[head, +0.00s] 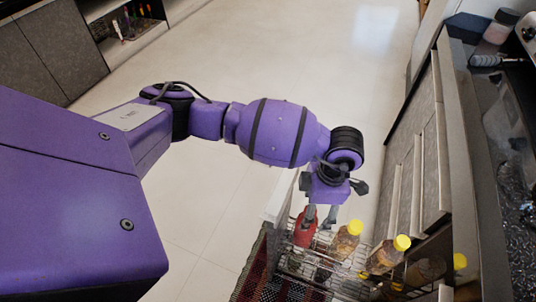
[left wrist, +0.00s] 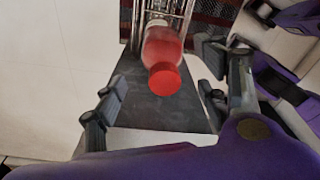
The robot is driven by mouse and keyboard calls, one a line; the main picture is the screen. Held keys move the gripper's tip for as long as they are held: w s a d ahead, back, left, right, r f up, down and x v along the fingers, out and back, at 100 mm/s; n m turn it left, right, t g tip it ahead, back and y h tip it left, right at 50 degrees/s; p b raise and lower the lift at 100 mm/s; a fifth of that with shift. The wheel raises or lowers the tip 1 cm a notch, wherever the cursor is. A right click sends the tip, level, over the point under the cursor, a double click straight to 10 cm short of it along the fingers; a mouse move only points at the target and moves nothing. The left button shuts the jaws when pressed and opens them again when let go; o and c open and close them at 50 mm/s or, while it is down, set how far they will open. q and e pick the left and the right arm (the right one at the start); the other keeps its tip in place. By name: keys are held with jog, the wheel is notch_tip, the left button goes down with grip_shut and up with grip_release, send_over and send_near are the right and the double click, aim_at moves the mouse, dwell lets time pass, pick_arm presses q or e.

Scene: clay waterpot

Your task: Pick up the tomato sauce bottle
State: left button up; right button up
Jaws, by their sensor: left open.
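The tomato sauce bottle is taken to be the red bottle with a red cap (head: 303,230), standing at the left end of a wire pull-out rack. In the left wrist view the red bottle (left wrist: 163,55) shows its cap toward the camera. My left gripper (head: 321,217) is open and empty, just above the rack and close to the bottle. In the left wrist view its fingertips (left wrist: 160,92) spread to either side of the bottle's cap, with gaps on both sides. The lower part of the bottle is hidden by the rack. My right gripper is not in view.
Yellow-capped bottles (head: 346,240) stand in the wire rack (head: 295,262) right of the red one. Cabinet drawers (head: 408,180) and a dark counter (head: 510,110) border the right. A patterned rug (head: 255,280) lies left of the rack. The pale floor (head: 230,60) is clear.

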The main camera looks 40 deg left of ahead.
pick_arm(q)
jog(key=shift+w+f+b, duration=0.1)
jog(key=shift+f+b, duration=0.25)
jog(key=shift+f, duration=0.5)
notch_tip(320, 180, down, 7)
jog(key=b, duration=0.1)
jog(key=shift+s+f, duration=0.15)
jog(key=shift+s, duration=0.15)
jog(key=shift+w+a, duration=0.1)
jog(key=c, duration=1.7)
grip_shut()
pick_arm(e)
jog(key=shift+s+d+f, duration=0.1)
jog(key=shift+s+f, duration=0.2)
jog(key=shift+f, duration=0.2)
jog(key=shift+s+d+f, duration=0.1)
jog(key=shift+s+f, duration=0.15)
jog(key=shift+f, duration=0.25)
